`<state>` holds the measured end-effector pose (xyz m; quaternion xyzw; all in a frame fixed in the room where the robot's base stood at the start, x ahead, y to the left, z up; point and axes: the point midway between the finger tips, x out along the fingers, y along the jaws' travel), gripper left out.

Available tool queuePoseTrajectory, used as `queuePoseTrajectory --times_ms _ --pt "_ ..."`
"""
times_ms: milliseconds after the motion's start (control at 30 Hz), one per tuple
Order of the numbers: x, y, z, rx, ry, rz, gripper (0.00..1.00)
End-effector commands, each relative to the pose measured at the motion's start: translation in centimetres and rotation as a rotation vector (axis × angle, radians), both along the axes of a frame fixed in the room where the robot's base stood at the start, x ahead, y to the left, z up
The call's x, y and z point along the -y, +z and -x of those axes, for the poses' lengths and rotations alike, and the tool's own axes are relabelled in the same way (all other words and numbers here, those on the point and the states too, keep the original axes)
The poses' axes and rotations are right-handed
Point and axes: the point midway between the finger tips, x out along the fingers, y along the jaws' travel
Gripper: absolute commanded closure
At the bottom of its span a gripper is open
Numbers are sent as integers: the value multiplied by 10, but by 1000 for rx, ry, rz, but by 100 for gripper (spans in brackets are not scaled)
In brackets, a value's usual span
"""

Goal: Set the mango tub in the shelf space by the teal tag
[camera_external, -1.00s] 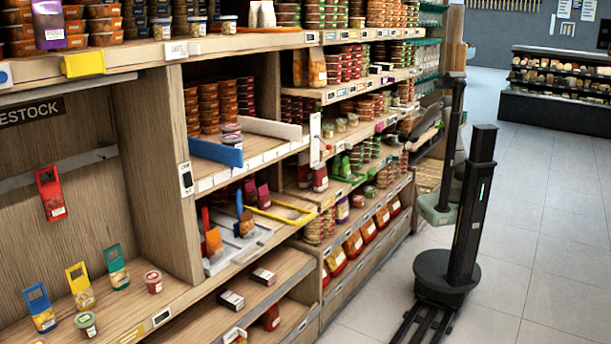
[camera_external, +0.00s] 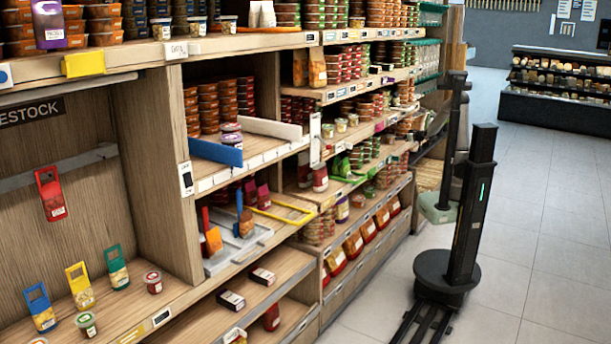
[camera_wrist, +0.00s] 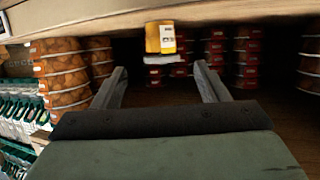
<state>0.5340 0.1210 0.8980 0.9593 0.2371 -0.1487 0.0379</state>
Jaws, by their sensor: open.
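My gripper (camera_wrist: 160,70) is open in the wrist view, its two grey fingers spread with nothing between them. It faces a dark shelf space. A yellow item with a white label (camera_wrist: 160,38) shows ahead, just above the fingertips, with a pale flat thing (camera_wrist: 166,59) under it. Stacked orange-brown tubs (camera_wrist: 58,75) stand left of the fingers and dark red tubs (camera_wrist: 248,60) to the right. I cannot tell which tub is mango. A teal-topped pouch (camera_external: 117,267) stands on the lower left shelf in the external view; I cannot make out a teal shelf tag.
A wooden board (camera_wrist: 100,22) runs above the fingers in the wrist view. The aisle floor (camera_external: 540,230) is clear.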

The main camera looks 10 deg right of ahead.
Motion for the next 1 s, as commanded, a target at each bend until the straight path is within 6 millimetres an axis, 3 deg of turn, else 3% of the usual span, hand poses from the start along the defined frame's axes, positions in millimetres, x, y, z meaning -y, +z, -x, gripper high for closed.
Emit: queuePoseTrajectory --times_ms 133,233,333,433,600,700,800,1000 --pt "28 -12 10 -99 -104 86 33" --pt "66 -30 36 -268 -239 187 33" --pt "102 -49 85 -501 -363 272 33" --pt "123 -63 145 -749 -433 317 33" --pt "125 -70 233 -1085 -441 325 33" --pt "122 -68 262 -1195 -423 318 33" --pt "120 -67 275 -1242 -411 315 33" --pt "119 -67 276 -1250 -410 316 33"
